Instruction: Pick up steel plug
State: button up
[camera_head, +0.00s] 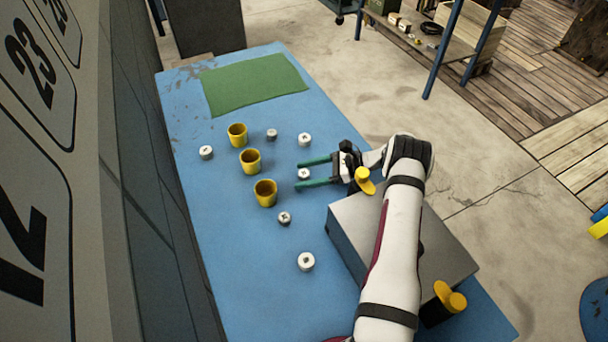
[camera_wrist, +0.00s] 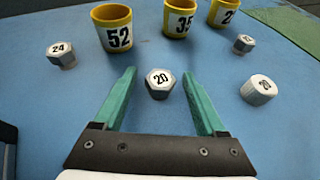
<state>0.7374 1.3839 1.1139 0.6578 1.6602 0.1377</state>
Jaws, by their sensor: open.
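Several pale steel plugs with numbered tops stand on the blue table. One marked 20 (camera_wrist: 159,83) stands between the two green fingers of my gripper (camera_wrist: 158,73), with a gap on each side. The same plug shows in the head view (camera_head: 303,175). My gripper (camera_head: 298,173) is open, low over the table and pointing left in the head view. A plug marked 24 (camera_wrist: 61,54) stands to its left in the wrist view. Two more plugs, (camera_wrist: 259,89) and (camera_wrist: 243,43), stand to the right; their numbers are hard to read.
Three yellow cups (camera_head: 251,161) stand in a row beyond my fingertips; the nearest in the wrist view is marked 52 (camera_wrist: 119,37). A grey block (camera_head: 345,243) lies under my arm. A green mat (camera_head: 255,83) covers the table's far end. The blue table (camera_head: 240,270) has bare room at lower left.

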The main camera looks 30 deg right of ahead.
grip_shut()
jog(key=shift+r, duration=0.15)
